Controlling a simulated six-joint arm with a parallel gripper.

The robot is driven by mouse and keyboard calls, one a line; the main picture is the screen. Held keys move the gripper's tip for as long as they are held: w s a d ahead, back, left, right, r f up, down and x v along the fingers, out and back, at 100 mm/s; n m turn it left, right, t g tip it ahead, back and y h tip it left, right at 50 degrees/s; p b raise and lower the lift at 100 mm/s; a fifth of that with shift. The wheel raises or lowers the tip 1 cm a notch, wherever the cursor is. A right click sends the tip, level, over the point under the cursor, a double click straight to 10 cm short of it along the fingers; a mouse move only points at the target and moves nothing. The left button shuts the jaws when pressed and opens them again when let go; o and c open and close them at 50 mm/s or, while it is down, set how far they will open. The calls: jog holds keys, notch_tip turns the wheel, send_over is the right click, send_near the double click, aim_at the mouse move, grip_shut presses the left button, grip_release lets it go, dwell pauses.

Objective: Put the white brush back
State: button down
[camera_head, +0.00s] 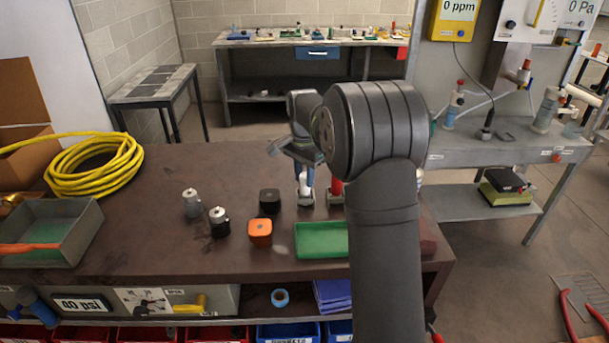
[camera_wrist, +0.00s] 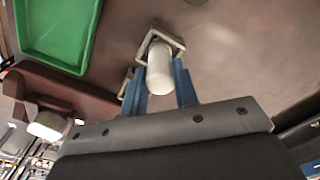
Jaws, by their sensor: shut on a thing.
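The white brush (camera_wrist: 160,72) is between the two blue fingers of my gripper (camera_wrist: 158,82), which is shut on it. In the head view the white brush (camera_head: 303,181) points down at a small grey square holder (camera_head: 306,200). The holder also shows in the wrist view (camera_wrist: 177,43), around or just below the brush's far end; I cannot tell whether the brush is seated in it. My gripper (camera_head: 304,174) is partly hidden by my arm. A red item (camera_head: 335,188) stands in a second holder just to the right.
A green tray (camera_head: 321,240) lies in front of the holders. A black block (camera_head: 269,201), an orange block (camera_head: 260,232) and two small canisters (camera_head: 218,222) stand to the left. A yellow hose coil (camera_head: 92,165) and a grey bin (camera_head: 85,232) are farther left.

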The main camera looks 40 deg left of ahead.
jog(key=c, duration=1.1)
grip_release()
jog(key=shift+f, duration=0.1)
notch_tip(320, 180, up, 12)
jog(key=shift+s+r, duration=0.1)
jog(key=shift+r, duration=0.05)
notch_tip(320, 180, down, 12)
jog(key=shift+r, duration=1.8)
jog(key=shift+f, duration=0.1)
